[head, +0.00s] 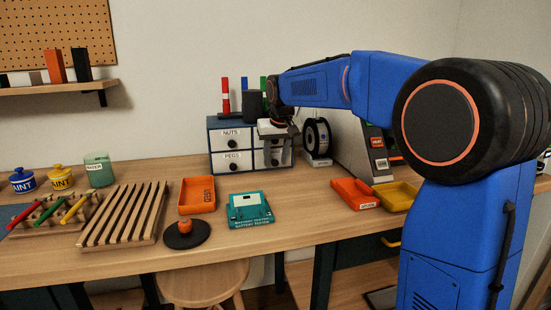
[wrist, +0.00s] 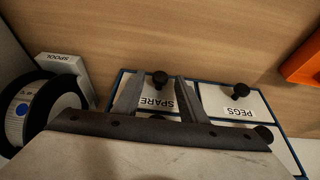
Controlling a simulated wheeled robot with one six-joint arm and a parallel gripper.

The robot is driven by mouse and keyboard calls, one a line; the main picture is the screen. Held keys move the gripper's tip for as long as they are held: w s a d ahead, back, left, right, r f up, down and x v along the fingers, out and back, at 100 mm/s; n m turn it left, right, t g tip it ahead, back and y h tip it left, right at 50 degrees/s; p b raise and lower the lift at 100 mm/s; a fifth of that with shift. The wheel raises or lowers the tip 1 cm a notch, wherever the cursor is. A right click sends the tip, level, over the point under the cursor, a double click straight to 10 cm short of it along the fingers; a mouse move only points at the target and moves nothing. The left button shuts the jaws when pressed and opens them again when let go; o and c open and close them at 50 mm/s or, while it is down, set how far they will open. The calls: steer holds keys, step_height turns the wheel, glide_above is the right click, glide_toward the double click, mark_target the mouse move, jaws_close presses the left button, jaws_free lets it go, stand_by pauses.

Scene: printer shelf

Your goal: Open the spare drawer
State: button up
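The spare drawer (wrist: 153,103) is a white front with a SPARE label and a round black knob (wrist: 160,78) in the wrist view. In the head view it is the lower right drawer (head: 262,160) of a small blue-framed cabinet, and it looks shut. My gripper (wrist: 160,80) is open, with its two fingers apart over the spare drawer's front. The knob shows between the fingertips in the wrist view. I cannot tell whether the fingers reach around it or touch it. In the head view my gripper hides most of the upper right drawer.
The NUTS drawer (head: 230,134) and PEGS drawer (head: 231,160) are left of the spare drawer. A spool holder (head: 317,140) stands close to the cabinet's right. An orange tray (head: 197,195) and a teal battery tester (head: 250,210) lie in front on the bench. Bench directly before the cabinet is clear.

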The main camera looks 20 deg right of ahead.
jaws_close()
steer(key=s, duration=1.3)
steer(key=shift+w, duration=0.1)
jaws_free()
steer(key=v, duration=1.7)
steer(key=shift+r, duration=0.15)
steer(key=shift+s, duration=0.2)
